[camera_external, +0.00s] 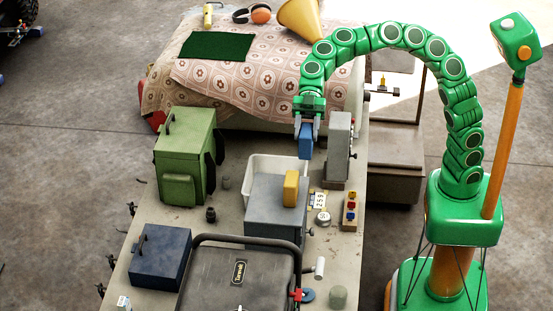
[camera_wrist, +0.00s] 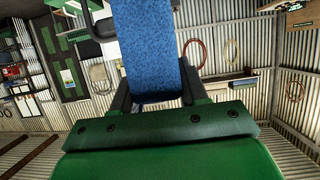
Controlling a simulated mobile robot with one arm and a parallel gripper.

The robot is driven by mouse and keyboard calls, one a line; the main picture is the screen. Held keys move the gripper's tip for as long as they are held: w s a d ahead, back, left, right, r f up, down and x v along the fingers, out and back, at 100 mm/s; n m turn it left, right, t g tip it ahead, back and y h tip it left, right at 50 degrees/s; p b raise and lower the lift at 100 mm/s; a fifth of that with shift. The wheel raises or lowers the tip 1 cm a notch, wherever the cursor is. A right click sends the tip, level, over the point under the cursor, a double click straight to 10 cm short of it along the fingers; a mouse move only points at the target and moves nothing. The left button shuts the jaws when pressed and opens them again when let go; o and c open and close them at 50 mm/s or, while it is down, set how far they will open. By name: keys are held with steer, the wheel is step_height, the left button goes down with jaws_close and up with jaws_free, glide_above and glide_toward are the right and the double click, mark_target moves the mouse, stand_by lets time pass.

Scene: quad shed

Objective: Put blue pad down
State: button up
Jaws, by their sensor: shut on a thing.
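The blue pad (camera_external: 306,141) is a small blue block in the external view. My gripper (camera_external: 307,122) is shut on it and points down, with the pad hanging between the fingers. The pad is above the bench, between the white bin and the upright grey box. From this angle I cannot tell whether it touches anything. In the wrist view the blue speckled pad (camera_wrist: 150,48) fills the upper middle, between the two dark fingers of my gripper (camera_wrist: 157,96).
The grey box (camera_external: 338,145) stands close to the pad's right. The white bin (camera_external: 262,162) and a grey cabinet (camera_external: 270,205) with a yellow block (camera_external: 291,187) are nearer. A patterned cloth (camera_external: 215,85) with a green mat (camera_external: 215,46) lies behind. Bare bench (camera_external: 232,215) shows left of the cabinet.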

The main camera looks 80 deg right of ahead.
steer(key=shift+w+f+m+t, duration=0.3)
steer(key=shift+w+t, duration=0.1)
steer(key=shift+w, duration=0.1)
steer(key=w+d+f+m+t+h, duration=0.6)
steer(key=w+d+f+m+t, duration=0.35)
steer(key=w, duration=0.35)
steer(key=d+f+m+t+h, duration=0.1)
steer(key=d+f+m+h, duration=0.1)
steer(key=d+m+h, duration=0.35)
steer(key=d+f+m+t+h, duration=0.1)
steer(key=d+f+m+h, duration=0.1)
steer(key=d, duration=0.7)
steer(key=d+f+m+t+h, duration=0.1)
steer(key=d+f+m+h, duration=0.1)
steer(key=d+m+h, duration=0.35)
steer(key=s+a+f+n+y, duration=0.1)
steer(key=s+a+f, duration=0.5)
steer(key=s+a, duration=0.4)
steer(key=s+a+f+n+y, duration=0.1)
steer(key=s+a+f, duration=0.6)
steer(key=s+a, duration=0.3)
steer(key=a, duration=0.2)
steer(key=shift+a+f, duration=0.15)
steer(key=shift+a, duration=0.25)
